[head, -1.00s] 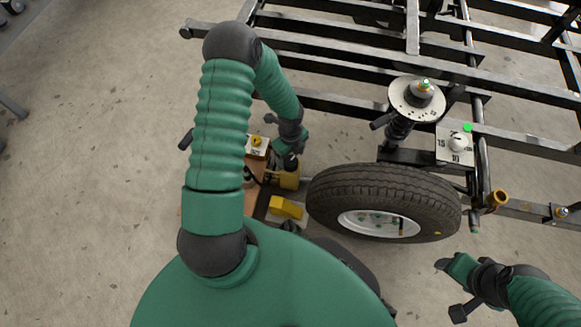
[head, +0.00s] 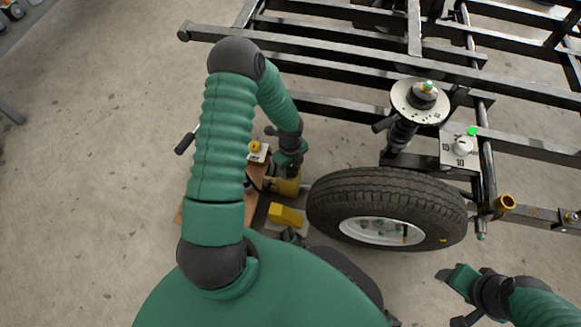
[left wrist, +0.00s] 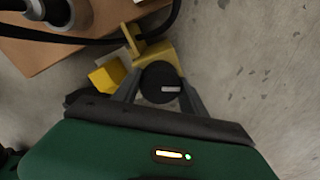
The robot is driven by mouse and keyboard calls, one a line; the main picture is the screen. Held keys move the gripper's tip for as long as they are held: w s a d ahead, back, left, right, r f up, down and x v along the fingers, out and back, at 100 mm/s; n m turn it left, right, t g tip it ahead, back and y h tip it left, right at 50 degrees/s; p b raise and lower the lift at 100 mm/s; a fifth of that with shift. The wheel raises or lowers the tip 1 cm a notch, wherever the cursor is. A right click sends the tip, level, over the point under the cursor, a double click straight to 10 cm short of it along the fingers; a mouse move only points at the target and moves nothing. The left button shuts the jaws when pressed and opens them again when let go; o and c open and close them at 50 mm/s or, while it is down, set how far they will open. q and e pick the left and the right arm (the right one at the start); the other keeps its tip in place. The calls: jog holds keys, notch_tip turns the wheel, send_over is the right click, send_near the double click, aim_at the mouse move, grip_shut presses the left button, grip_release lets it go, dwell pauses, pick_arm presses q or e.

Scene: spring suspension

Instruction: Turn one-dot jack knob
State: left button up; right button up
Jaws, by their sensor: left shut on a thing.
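The black round knob (left wrist: 162,83) has one short white mark on its top. It sits on a yellow jack part (left wrist: 155,52), whose yellow body (head: 286,187) also shows in the head view, left of the tire. My left gripper (left wrist: 162,88) has its two fingers on either side of the knob and is shut on it. In the head view my left gripper (head: 288,168) is just above the yellow body and hides the knob. My right gripper (head: 446,296) is at the lower right, with its fingers apart and empty.
A tire (head: 386,205) stands close to the right of the jack. A black frame (head: 340,70) with a spring strut (head: 402,132) and a numbered dial plate (head: 460,150) lies behind. A yellow block (head: 286,214) and a brown board (left wrist: 70,60) are beside the jack. Open floor is at left.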

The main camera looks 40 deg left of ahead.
pick_arm(q)
jog(key=shift+r+n+p, duration=0.2)
jog(key=shift+n+p, duration=0.5)
jog(key=shift+p, duration=0.35)
jog(key=n+p, duration=0.3)
jog(key=shift+p, duration=0.3)
jog(key=n+p, duration=0.2)
jog(key=n, duration=0.1)
jog(key=n+p, duration=0.3)
jog(key=n, duration=0.1)
jog(key=shift+w+n, duration=0.1)
jog(key=shift+n, duration=0.2)
jog(key=n+p, duration=0.2)
jog(key=n, duration=0.2)
jog(key=shift+f, duration=0.1)
jog(key=n+p, duration=0.2)
jog(key=n, duration=0.3)
jog(key=shift+w+n, duration=0.1)
jog(key=shift+n, duration=0.3)
jog(key=n+p, duration=0.1)
jog(key=n, duration=0.4)
jog(key=shift+a+n, duration=0.1)
jog(key=shift+n, duration=0.2)
jog(key=n+p, duration=0.1)
jog(key=n, duration=0.9)
jog(key=shift+a, duration=0.1)
